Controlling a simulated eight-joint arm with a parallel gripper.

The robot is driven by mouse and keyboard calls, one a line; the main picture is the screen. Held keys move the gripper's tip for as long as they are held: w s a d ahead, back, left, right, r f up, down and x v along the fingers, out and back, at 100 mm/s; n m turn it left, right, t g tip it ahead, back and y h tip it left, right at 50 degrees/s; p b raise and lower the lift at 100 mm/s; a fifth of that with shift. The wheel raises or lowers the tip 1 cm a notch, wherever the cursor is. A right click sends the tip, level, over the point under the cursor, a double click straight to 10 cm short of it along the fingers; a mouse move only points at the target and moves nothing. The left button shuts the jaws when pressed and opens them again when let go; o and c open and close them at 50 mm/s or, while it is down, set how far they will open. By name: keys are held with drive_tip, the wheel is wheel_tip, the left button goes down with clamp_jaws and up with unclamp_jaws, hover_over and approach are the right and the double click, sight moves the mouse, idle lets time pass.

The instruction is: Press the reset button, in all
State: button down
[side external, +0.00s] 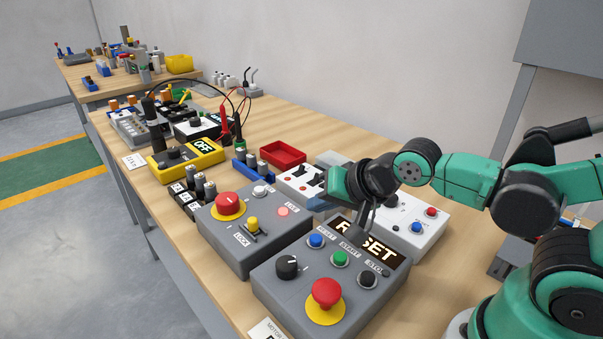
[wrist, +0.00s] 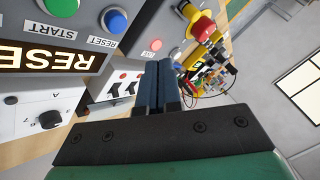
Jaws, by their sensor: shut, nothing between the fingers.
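The blue reset button (side external: 316,240) sits at the back left of a grey control box (side external: 290,290), in front of a lit display (side external: 371,240) that reads RESET. In the wrist view the blue button (wrist: 113,19) has a RESET label beside it, at the upper left of my fingers. My gripper (side external: 361,236) is shut and empty, its fingers pointing down over the display, to the right of the blue button and apart from it. The closed fingers (wrist: 160,66) also show in the wrist view. The display is partly hidden by my fingers.
The box also has a green start button (side external: 339,258), a black stop button (side external: 367,279), a red emergency button (side external: 326,292) and a black knob (side external: 288,267). A second grey box (side external: 240,240) stands to the left, a white box (side external: 420,240) behind.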

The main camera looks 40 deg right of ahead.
sight(320, 241)
drive_tip(key=shift+f, duration=1.95)
drive_tip(key=shift+f, duration=0.1)
idle(0.6)
drive_tip(key=shift+f, duration=0.35)
idle(0.4)
drive_tip(key=shift+r, duration=0.45)
drive_tip(key=shift+r, duration=0.1)
drive_tip(key=shift+r, duration=2.4)
drive_tip(key=shift+s+d, duration=0.1)
